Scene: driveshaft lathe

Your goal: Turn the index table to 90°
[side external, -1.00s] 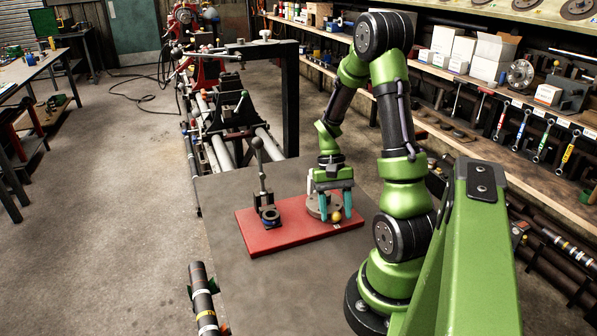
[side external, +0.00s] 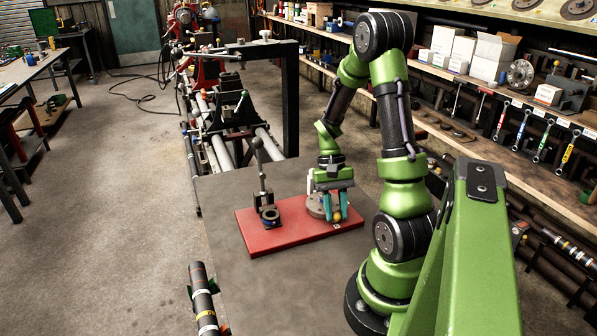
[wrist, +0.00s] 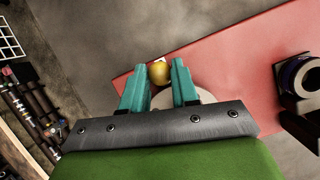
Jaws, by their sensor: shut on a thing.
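The index table (side external: 314,208) is a grey disc on the right part of a red base plate (side external: 287,239). A yellow ball knob (side external: 337,216) sits at its near side, and it also shows in the wrist view (wrist: 159,72). My gripper (side external: 335,212) is over the table with its teal fingers pointing down, one on each side of the knob, shut on it. In the wrist view, the gripper (wrist: 160,80) has the knob between its fingertips. Part of the disc (wrist: 184,98) shows behind the fingers there; the rest is hidden. Angle markings are not readable.
A lever fixture (side external: 266,205) with an upright dark handle stands on the left part of the red plate. The grey bench top (side external: 245,285) is clear in front. A black frame (side external: 290,95) stands behind the bench. A dark cylindrical part (side external: 204,298) is at the lower left.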

